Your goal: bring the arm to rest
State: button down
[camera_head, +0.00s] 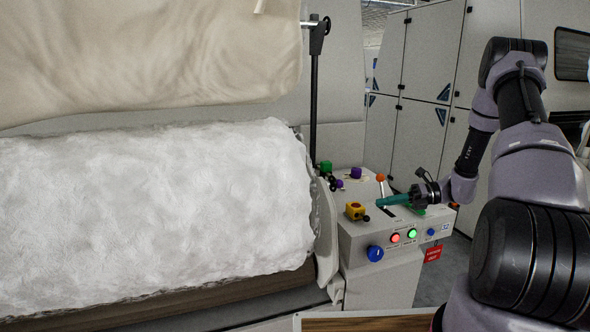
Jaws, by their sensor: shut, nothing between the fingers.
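My arm comes in from the right side of the head view, bends at a raised elbow and reaches down and left. My gripper (384,202) is teal, shut and empty. It lies over the top of a grey control box, pointing left. I cannot tell whether its tips touch the box.
The control box (384,270) carries a yellow switch (355,211), a blue knob (375,253), a red lamp (395,237), a green lamp (412,233) and an orange-topped lever (380,178). Grey cabinets (425,60) stand behind.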

jog(key=s+a+r+n+g+h, duration=0.1)
jog(key=s+a+r+n+h, duration=0.1)
jog(key=s+r+n+h, duration=0.45)
jog(key=s+a+r+n+g+h, duration=0.1)
jog(key=s+a+r+n, duration=0.2)
jog(key=r+n, duration=0.7)
jog(key=s+d+r+n+t+h, duration=0.1)
jog(key=s+r+n+t+h, duration=0.5)
jog(key=s+r, duration=0.9)
jog(key=n+t, duration=0.2)
jog(key=n, duration=0.2)
jog(key=shift+s+d+r, duration=0.2)
jog(key=shift+s+r, duration=0.05)
jog(key=shift+r, duration=0.1)
